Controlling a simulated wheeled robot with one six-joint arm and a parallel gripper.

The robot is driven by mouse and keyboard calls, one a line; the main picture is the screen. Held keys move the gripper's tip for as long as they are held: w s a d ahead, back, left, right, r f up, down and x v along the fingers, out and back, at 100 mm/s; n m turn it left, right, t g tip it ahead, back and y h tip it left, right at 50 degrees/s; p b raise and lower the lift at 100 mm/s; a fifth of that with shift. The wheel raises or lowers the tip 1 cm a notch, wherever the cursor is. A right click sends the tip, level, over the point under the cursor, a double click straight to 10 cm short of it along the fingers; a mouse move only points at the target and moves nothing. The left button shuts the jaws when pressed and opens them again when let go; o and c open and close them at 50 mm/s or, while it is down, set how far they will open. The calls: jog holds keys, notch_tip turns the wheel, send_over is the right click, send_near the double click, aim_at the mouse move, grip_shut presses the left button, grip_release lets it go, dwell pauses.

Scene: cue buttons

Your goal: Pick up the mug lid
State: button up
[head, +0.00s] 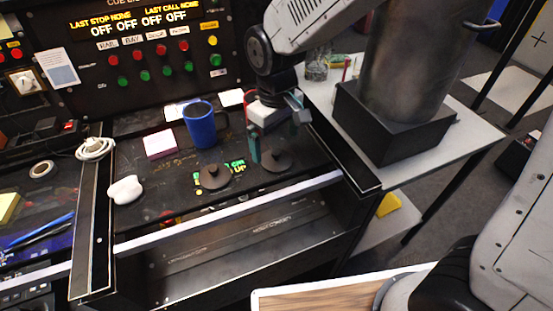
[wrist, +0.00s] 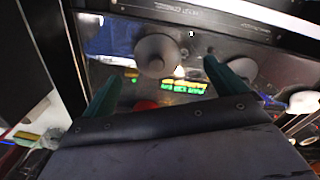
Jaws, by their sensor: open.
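Two dark round lids with knobs lie on the black console desk. The right lid (head: 277,162) is just below my gripper (head: 275,135); the left lid (head: 214,178) is a little apart from it. I cannot tell which is the mug lid. A blue mug (head: 199,126) stands upright behind them. My gripper's teal fingers are spread and empty. In the wrist view, one lid (wrist: 156,54) shows between and beyond the fingertips of my gripper (wrist: 162,70). The other lid (wrist: 243,68) is partly hidden behind the right finger.
A white rounded object (head: 125,190) and a pink note pad (head: 160,143) lie left of the lids. A wall panel of buttons (head: 150,70) stands behind. A large metal cylinder (head: 415,60) on a black base stands at right. A raised pale rail (head: 230,213) runs along the desk front.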

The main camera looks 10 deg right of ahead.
aim_at(276, 152)
jog(key=f, duration=0.4)
jog(key=shift+w+d, duration=0.1)
jog(key=shift+w, duration=0.25)
jog(key=shift+f, duration=0.6)
jog(key=c, duration=1.1)
